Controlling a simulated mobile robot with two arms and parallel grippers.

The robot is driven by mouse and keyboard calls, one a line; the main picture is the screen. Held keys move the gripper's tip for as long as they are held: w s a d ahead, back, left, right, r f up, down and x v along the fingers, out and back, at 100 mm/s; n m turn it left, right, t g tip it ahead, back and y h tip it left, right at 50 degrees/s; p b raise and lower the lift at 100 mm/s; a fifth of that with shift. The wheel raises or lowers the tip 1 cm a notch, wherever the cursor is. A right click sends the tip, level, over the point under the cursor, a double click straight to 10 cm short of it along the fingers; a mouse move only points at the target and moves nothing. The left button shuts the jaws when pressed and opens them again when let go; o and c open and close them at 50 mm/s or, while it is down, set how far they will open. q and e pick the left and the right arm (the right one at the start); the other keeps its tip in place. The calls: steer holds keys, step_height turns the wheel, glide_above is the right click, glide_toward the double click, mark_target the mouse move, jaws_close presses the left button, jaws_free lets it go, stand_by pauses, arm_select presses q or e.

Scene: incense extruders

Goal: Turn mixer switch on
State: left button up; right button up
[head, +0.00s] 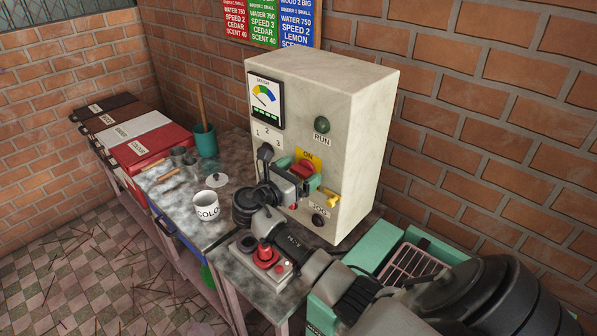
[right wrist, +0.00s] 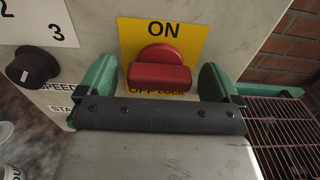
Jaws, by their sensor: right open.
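The mixer switch (head: 302,170) is a red rotary handle on a yellow plate marked ON above and OFF LOCK below. It sits on the front of the pale control cabinet (head: 364,110). In the right wrist view the switch handle (right wrist: 160,76) lies level across the plate. My right gripper (head: 298,174) is open in front of the switch. In the right wrist view its green fingers (right wrist: 166,82) stand on either side of the handle, with visible gaps. The lower plate text is partly hidden by the handle. My left gripper is not in view.
A black speed knob (right wrist: 30,66) is left of the switch. A yellow lever (head: 333,199) and green RUN lamp (head: 322,125) are on the cabinet. A white cup (head: 206,207) and a red-button box (head: 264,262) stand on the bench. A teal crate (head: 440,247) is right.

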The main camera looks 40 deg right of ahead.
steer(key=shift+c, duration=0.2)
steer(key=c, duration=0.9)
